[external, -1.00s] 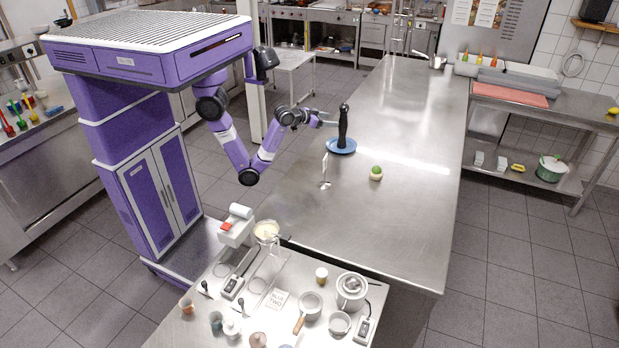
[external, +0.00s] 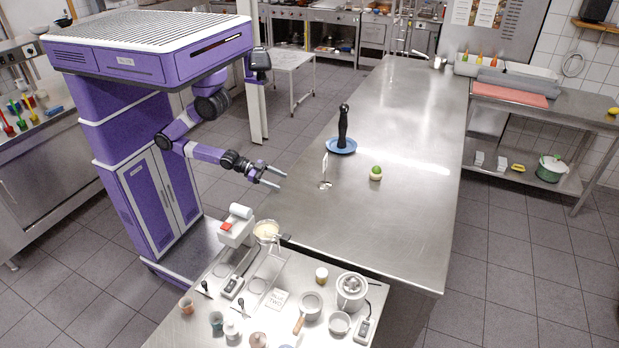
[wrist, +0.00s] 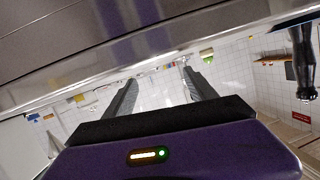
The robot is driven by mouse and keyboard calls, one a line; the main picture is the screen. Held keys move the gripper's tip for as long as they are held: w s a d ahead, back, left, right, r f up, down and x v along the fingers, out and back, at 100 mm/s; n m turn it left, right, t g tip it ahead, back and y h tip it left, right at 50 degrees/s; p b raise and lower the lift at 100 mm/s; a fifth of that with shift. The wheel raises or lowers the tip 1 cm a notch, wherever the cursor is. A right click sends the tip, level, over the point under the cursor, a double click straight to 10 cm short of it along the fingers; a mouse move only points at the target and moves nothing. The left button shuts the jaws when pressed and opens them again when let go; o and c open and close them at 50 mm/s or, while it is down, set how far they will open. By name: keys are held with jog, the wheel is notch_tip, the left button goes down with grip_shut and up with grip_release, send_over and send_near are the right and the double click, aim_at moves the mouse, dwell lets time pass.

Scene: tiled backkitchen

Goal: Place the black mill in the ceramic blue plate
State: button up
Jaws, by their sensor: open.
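The black mill (external: 343,128) stands upright on the blue plate (external: 341,147), which lies on the steel counter near its left edge. Nothing of mine touches the mill or the plate. My gripper (external: 273,178) is open and empty, left of the counter edge and apart from the plate. In the wrist view my open gripper (wrist: 158,85) has nothing between its fingers. The mill (wrist: 305,65) shows at the upper right of that view, with part of the plate's dark edge beside it.
A small green-topped item (external: 376,173) stands on the steel counter (external: 400,130) right of the plate. A side table (external: 262,310) with cups, pots and gadgets is nearer the camera. The far counter is mostly clear.

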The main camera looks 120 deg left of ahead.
jog(key=s+d+r+h, duration=0.1)
jog(key=s+d, duration=0.3)
jog(key=s, duration=0.5)
jog(key=shift+s+d+r+h, duration=0.3)
jog(key=shift+s+r+h, duration=0.1)
jog(key=shift+h, duration=0.1)
